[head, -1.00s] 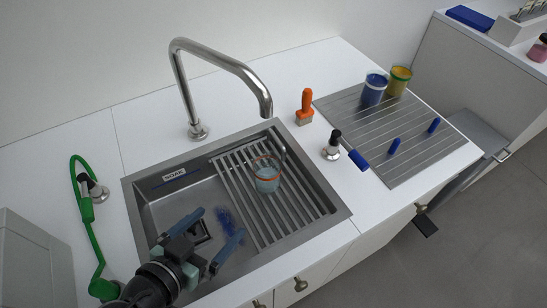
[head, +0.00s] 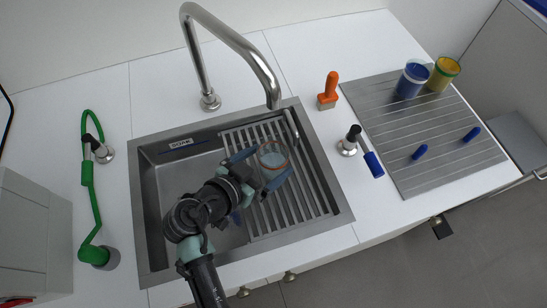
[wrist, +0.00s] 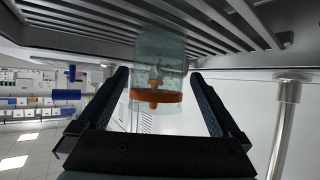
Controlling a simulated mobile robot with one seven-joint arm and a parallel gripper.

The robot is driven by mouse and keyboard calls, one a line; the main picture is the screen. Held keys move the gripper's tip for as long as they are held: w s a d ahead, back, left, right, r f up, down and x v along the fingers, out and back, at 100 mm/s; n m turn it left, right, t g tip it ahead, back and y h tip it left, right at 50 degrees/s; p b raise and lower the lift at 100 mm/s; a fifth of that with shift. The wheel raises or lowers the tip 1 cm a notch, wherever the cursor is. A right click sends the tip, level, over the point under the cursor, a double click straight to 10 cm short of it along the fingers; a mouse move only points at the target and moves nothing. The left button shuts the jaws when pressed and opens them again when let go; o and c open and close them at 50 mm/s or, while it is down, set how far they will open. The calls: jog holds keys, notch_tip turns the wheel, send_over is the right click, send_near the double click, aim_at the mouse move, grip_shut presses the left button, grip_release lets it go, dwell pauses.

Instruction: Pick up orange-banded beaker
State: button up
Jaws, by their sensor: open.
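The orange-banded beaker (head: 272,157) is clear glass and stands on the slatted rack (head: 310,196) in the sink. It also shows in the wrist view (wrist: 158,72), where its orange band is near the rim and appears upside down. My gripper (head: 262,165) is open at the beaker, with one blue finger on either side of it in the head view. In the wrist view the two dark fingers flank the beaker with gaps on both sides. I cannot tell how deep the beaker sits between the fingers.
The tall faucet (head: 235,42) arches over the back of the sink (head: 150,215). An orange-handled brush (head: 329,92), a soap pump (head: 349,142) and a ribbed drainboard (head: 430,150) with blue and yellow jars lie to the right. A green hose (head: 90,190) stands at left.

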aim_at(282, 153)
jog(key=p+x, duration=0.1)
jog(key=x, duration=0.4)
jog(key=shift+d+r, duration=0.15)
jog(key=shift+d, duration=0.05)
jog(key=shift+c, duration=0.2)
jog(key=c, duration=1.5)
